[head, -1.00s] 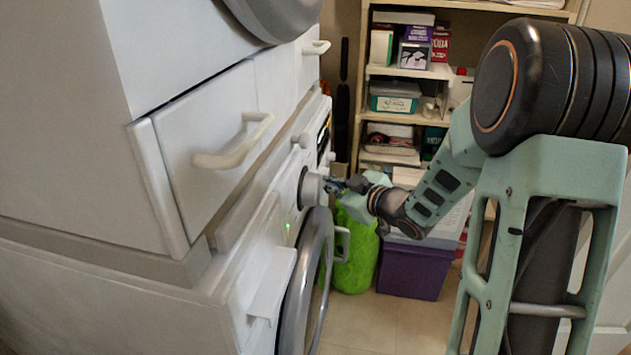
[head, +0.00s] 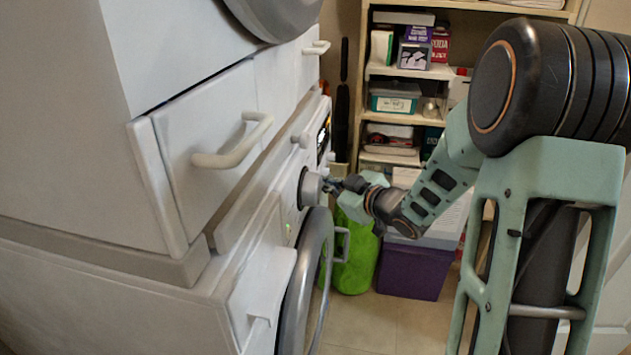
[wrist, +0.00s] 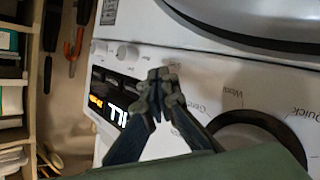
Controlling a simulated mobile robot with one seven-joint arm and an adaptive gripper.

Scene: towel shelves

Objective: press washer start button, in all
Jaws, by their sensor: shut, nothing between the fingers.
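The washer (head: 250,275) stands at the left in the head view, below another white machine. Its round dial (head: 311,188) faces right, toward my arm. My gripper (head: 329,185) is at the washer's control panel, close to the dial. In the wrist view my gripper (wrist: 160,80) is shut and empty, its tips over the white panel between the lit display (wrist: 113,103) and the dark dial (wrist: 258,135). The start button cannot be made out; the fingers may cover it. I cannot tell whether the tips touch the panel.
A white drawer with a handle (head: 232,143) is above the washer. The round door (head: 305,285) is below the panel. Shelves (head: 412,68) with boxes, a green bag (head: 356,262) and a purple bin (head: 414,270) stand behind. Some floor (head: 360,325) is clear.

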